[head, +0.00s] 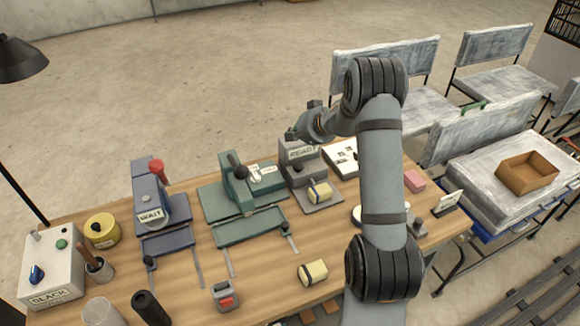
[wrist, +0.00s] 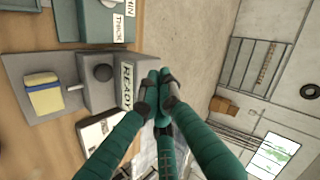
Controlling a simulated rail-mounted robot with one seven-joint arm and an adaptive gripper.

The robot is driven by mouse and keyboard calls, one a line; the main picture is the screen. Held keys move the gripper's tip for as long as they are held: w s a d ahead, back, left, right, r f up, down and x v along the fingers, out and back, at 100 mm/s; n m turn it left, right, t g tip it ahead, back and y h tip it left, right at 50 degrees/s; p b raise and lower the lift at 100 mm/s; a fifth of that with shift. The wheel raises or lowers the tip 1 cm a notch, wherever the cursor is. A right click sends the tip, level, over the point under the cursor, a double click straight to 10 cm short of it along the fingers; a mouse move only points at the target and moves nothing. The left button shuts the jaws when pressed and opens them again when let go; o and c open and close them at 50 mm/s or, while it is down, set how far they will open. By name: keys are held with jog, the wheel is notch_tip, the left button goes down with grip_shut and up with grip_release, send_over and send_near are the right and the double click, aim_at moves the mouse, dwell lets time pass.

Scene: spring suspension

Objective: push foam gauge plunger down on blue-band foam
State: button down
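The grey foam gauge marked READY (head: 297,174) stands on the wooden bench. A yellow foam block with a blue band (head: 320,192) rests on its base plate. In the wrist view, the blue-band foam (wrist: 43,98) lies left of the gauge body (wrist: 98,95), and a round black knob (wrist: 103,73) shows on the body. Whether this knob is the plunger is unclear. My gripper (head: 293,135) is above the READY sign in the head view. In the wrist view, its teal fingers (wrist: 158,85) have their tips together beside the READY sign, with nothing visible between them; contact is unclear.
Another banded foam block (head: 313,272) lies at the bench front. A teal fixture (head: 240,195) and a blue WAIT fixture (head: 155,205) stand to the left. Chairs stand beyond the bench.

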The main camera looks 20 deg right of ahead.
jog(key=d, duration=0.1)
jog(key=d+f+h, duration=0.1)
jog(key=shift+s+d, duration=0.3)
jog(key=b, duration=0.5)
send_over(300, 166)
notch_tip(300, 166, down, 8)
jog(key=shift+w+r, duration=0.1)
jog(key=shift+f+b, duration=0.55)
jog(key=shift+b, duration=0.15)
jog(key=shift+f, duration=0.1)
dwell(0.8)
jog(key=shift+f+b, duration=0.35)
jog(key=shift+b, duration=0.5)
